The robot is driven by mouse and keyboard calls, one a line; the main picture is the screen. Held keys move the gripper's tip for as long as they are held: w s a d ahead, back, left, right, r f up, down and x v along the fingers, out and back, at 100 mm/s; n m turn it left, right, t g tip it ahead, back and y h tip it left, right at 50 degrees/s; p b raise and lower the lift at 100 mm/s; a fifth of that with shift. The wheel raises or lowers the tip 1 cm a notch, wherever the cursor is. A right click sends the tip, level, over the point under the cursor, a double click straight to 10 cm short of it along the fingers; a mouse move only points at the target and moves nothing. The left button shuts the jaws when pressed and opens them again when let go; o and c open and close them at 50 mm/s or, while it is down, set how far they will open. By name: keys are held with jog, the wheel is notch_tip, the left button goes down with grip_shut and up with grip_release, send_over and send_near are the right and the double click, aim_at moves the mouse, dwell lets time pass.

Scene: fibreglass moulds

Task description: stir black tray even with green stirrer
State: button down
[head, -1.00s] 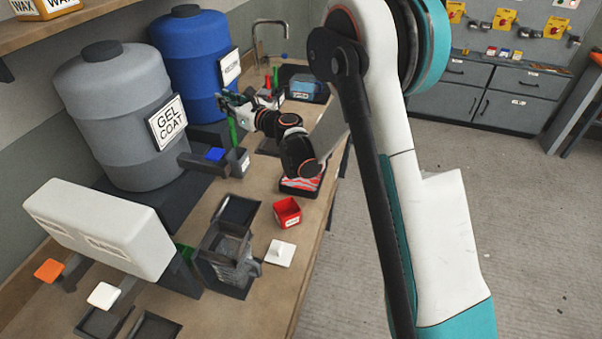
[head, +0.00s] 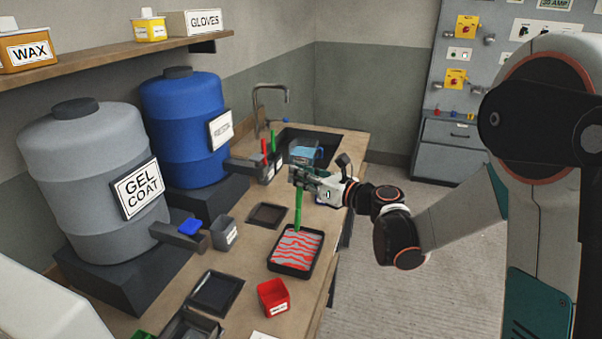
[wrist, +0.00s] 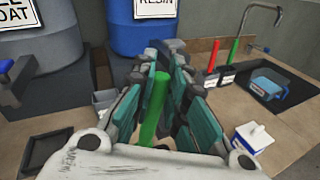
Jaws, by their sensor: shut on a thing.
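The black tray (head: 291,273) lies on the bench near its front edge. Its contents are red and grey in wavy, unmixed streaks. My gripper (head: 303,178) is shut on the green stirrer (head: 298,211), which hangs nearly upright. The stirrer's lower end is at the tray's far edge in the head view; I cannot tell if it touches the contents. In the wrist view, the green stirrer (wrist: 154,108) stands between the fingers of my gripper (wrist: 165,90). The tray is not visible in the wrist view.
A red cup (head: 273,297) stands just in front of the tray. A dark empty tray (head: 215,292) and a grey cup (head: 224,233) are to the left. Large barrels line the wall.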

notch_tip(320, 180, down, 9)
jog(key=b, duration=0.6)
jog(key=shift+b, duration=0.35)
jog(key=shift+s+a, duration=0.1)
dwell(0.5)
